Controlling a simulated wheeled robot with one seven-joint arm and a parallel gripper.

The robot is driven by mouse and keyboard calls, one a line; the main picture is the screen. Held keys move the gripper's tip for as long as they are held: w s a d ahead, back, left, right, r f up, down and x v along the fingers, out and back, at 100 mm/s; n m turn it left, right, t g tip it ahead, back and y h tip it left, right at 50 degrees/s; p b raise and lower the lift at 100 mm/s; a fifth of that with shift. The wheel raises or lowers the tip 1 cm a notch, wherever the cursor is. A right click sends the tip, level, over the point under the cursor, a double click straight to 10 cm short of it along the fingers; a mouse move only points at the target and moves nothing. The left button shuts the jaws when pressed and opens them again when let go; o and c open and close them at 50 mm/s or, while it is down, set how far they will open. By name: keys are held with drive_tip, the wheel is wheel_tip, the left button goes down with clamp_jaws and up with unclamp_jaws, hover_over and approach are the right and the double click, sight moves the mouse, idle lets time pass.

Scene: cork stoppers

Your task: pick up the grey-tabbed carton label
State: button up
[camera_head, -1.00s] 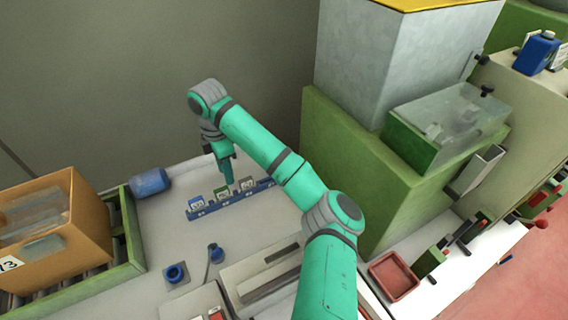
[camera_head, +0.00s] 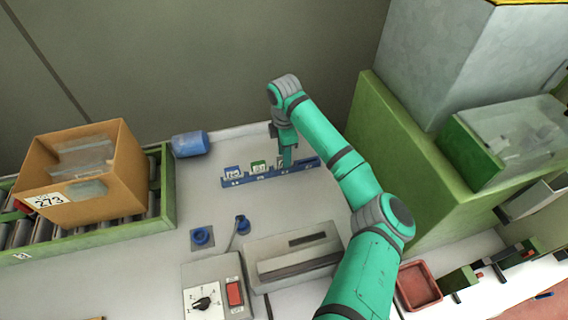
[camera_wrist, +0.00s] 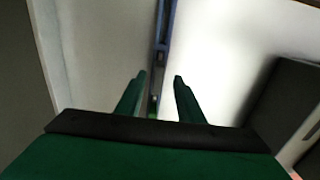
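A blue rack (camera_head: 300,167) on the white worktop holds a row of small upright labels. A blue-tabbed label (camera_head: 232,172) is at its left and a green-tabbed label (camera_head: 258,167) beside it. The third label (camera_head: 280,163), grey-tabbed, is mostly hidden behind my gripper (camera_head: 287,164). My gripper points down over the rack's right part. In the wrist view my gripper (camera_wrist: 160,77) has its two fingers apart with nothing seen clasped. The rack's blue strip (camera_wrist: 165,35) runs beyond the gap. I cannot tell whether the fingers straddle the grey-tabbed label.
An orange carton (camera_head: 130,170) marked 273 stands on a green-sided roller conveyor (camera_head: 166,200) at left. A blue cylinder (camera_head: 190,144) lies behind. A control box (camera_head: 215,288), a grey slotted unit (camera_head: 290,258) and a red tray (camera_head: 418,287) are nearer. A green machine (camera_head: 400,150) stands right.

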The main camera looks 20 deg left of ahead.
drive_tip(key=shift+a+f, duration=0.15)
drive_tip(key=shift+f, duration=0.95)
drive_tip(key=shift+w, duration=0.1)
clamp_jaws()
drive_tip(key=shift+r, duration=0.15)
